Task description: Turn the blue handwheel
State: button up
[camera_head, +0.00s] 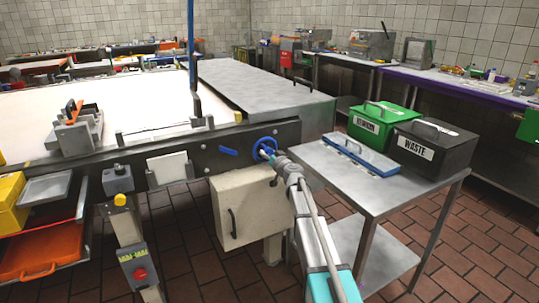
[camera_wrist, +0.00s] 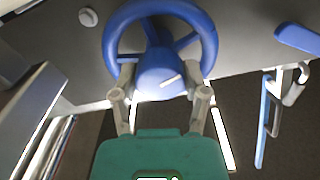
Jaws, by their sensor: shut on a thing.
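The blue handwheel (camera_head: 264,147) is mounted on the dark side rail of the conveyor table. It also shows in the wrist view (camera_wrist: 201,26), where its rim, spokes and hub are seen close up. A short pale mark lies on the hub. My gripper (camera_head: 270,154) is at the wheel, and in the wrist view (camera_wrist: 160,92) its two fingers stand on either side of the lower hub and rim area. The fingers are shut on the handwheel. The exact contact points are partly hidden behind the fingertips.
A blue lever (camera_head: 228,151) sits on the rail left of the wheel. A cream box (camera_head: 240,210) hangs below. At right, a steel cart (camera_head: 395,190) carries a blue-lidded tray (camera_head: 360,156), a green bin (camera_head: 375,122) and a black waste bin (camera_head: 432,148). An orange tray (camera_head: 42,252) is at lower left.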

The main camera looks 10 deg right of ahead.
jog(key=m, duration=1)
jog(key=shift+m, duration=0.3)
jog(key=m, duration=0.3)
jog(key=shift+m, duration=0.3)
jog(key=m, duration=0.3)
jog(key=shift+m, duration=0.3)
jog(key=m, duration=0.3)
jog(key=shift+r+m, duration=0.1)
jog(key=shift+m, duration=0.3)
jog(key=m, duration=0.6)
